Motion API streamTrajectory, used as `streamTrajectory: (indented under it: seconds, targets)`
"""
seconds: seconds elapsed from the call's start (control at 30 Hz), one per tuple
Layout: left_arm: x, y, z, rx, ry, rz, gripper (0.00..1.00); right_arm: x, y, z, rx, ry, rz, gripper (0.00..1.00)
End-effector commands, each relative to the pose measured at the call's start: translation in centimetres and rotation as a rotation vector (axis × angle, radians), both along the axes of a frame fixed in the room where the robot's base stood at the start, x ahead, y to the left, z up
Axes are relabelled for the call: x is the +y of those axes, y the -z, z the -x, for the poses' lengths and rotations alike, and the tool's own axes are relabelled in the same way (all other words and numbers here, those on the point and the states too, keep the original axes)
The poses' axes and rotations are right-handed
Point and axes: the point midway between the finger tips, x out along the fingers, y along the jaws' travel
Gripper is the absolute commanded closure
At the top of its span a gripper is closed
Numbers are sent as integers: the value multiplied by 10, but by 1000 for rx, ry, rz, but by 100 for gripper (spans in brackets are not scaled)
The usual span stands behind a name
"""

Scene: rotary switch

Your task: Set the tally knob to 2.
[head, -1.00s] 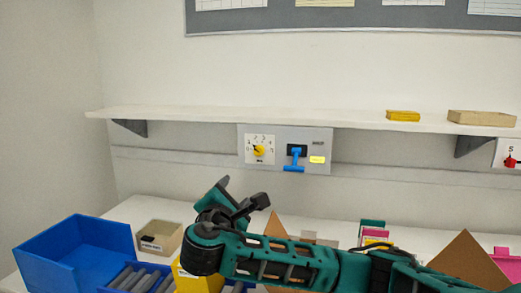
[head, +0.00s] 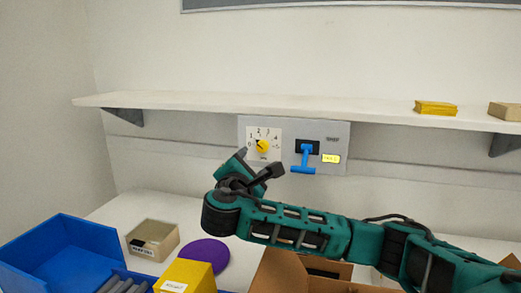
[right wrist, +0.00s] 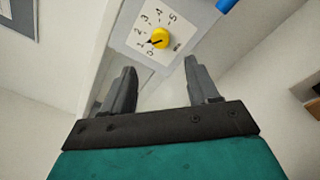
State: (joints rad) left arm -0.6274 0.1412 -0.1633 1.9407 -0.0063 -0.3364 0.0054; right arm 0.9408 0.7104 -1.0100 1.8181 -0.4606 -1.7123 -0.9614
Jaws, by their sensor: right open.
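The yellow tally knob (head: 262,146) sits on a white dial plate marked 0 to 5, on the left of a grey panel (head: 342,140). Its dark pointer mark faces up and left, about at the 1. In the right wrist view the knob (right wrist: 160,38) is ahead, beyond the fingertips and roughly centred between them. My right gripper (head: 258,168) is open and empty, just below the dial in the head view; its fingers (right wrist: 160,70) show apart and not touching the knob. My left gripper is not in view.
A blue lever (head: 305,157) is right of the dial on the same panel. A white shelf (head: 200,102) runs above it, with a yellow block (head: 435,107). A blue bin (head: 65,255), a beige box (head: 152,240) and a purple disc (head: 205,254) are on the table below.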

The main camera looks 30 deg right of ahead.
Motion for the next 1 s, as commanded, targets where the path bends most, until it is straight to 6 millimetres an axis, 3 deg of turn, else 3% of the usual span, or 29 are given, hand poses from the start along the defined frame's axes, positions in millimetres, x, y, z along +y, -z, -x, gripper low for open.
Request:
streamTrajectory:
  seconds: [0.4, 0.6, 0.93, 1.0]
  targets:
    - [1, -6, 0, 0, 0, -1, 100, -59, -1, -58, 0, 4, 0, 40]
    - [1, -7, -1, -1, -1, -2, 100, -71, 0, -70, 0, 1, 0, 40]
    - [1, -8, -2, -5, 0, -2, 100, -73, 0, -72, 0, 0, 0, 40]
    - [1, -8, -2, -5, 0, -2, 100, -73, 0, -72, 0, 0, 0, 45]
